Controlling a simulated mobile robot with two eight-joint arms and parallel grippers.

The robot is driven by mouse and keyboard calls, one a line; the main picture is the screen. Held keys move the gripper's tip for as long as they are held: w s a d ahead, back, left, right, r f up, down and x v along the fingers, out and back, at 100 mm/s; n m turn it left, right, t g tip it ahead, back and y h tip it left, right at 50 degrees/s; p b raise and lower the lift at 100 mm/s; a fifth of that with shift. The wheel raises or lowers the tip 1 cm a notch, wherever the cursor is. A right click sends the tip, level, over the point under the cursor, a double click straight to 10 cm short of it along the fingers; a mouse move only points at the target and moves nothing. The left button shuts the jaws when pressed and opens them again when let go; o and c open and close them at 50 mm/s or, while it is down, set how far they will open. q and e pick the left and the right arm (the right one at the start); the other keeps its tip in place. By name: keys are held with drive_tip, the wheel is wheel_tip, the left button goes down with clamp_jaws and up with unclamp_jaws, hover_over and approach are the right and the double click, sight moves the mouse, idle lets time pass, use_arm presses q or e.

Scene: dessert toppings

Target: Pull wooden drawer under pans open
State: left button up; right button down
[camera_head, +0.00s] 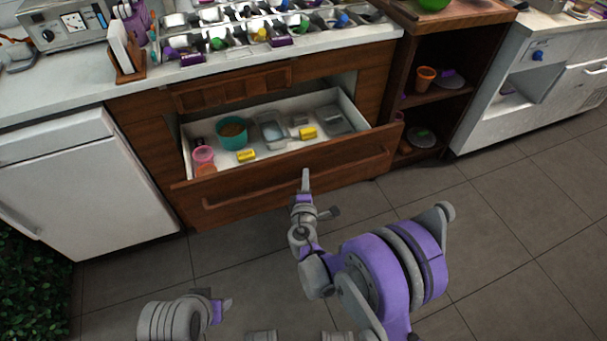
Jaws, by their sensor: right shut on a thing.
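The wooden drawer (340,154) under the topping pans (215,47) is pulled well out from the cabinet. Its white inside shows a teal tub (232,134), a pink cup (203,155), yellow boxes (308,133) and clear containers. A long bar handle (245,194) runs across its front. My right gripper (305,178) is shut on this handle near its middle, and its fingers hide part of the bar. My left gripper (222,304) is low in the view, apart from the drawer, and its jaws are not clear.
A white fridge (85,190) stands left of the drawer. An open wooden shelf (430,95) with a small orange pot (425,78) stands to the right. The tiled floor (500,235) is free in front.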

drive_tip(key=shift+s+d, duration=0.25)
drive_tip(key=shift+s, duration=0.6)
drive_tip(key=c, duration=1.1)
unclamp_jaws()
drive_tip(key=s, duration=0.3)
drive_tip(key=s+r, duration=0.1)
drive_tip(key=s, duration=0.3)
drive_tip(key=s+a+r+p, duration=0.1)
drive_tip(key=s, duration=0.2)
drive_tip(key=shift+s, duration=0.3)
drive_tip(key=shift+d, duration=0.1)
